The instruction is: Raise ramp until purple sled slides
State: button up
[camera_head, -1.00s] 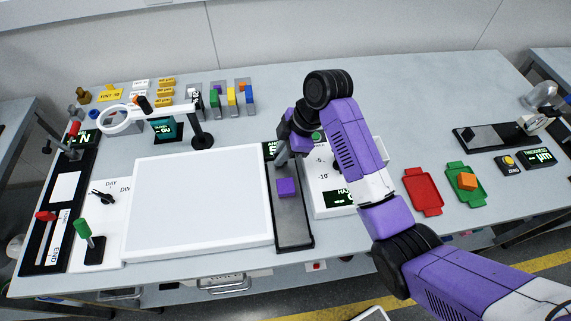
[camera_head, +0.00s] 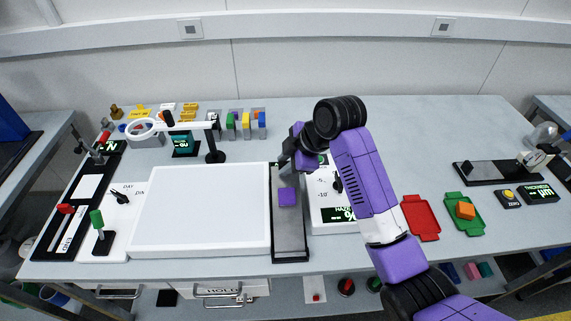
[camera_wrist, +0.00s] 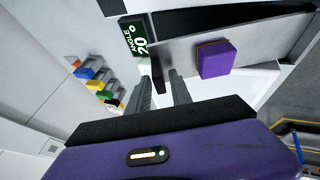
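The purple sled (camera_head: 287,197) sits on the upper part of the grey ramp (camera_head: 290,235), right of the big white panel. The sled also shows in the wrist view (camera_wrist: 215,59), resting on the ramp face. The ramp is tilted, its far end raised; a dark gap opens beside it in the wrist view. My gripper (camera_wrist: 165,72) is at the ramp's raised far end, fingers close together on its edge; the exact contact is partly hidden. The angle display (camera_wrist: 140,40) appears to read about 20.
The white panel (camera_head: 200,210) lies left of the ramp. A white instrument box (camera_head: 325,200) stands close on its right. Red (camera_head: 420,218) and green (camera_head: 465,225) trays lie farther right. A magnifier (camera_head: 142,128) and coloured blocks stand at the back left.

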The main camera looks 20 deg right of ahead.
jog(key=shift+o, duration=0.3)
jog(key=b+v, duration=0.1)
jog(key=v, duration=0.6)
jog(key=shift+s+r, duration=0.2)
jog(key=shift+r, duration=0.15)
jog(key=shift+d, duration=0.15)
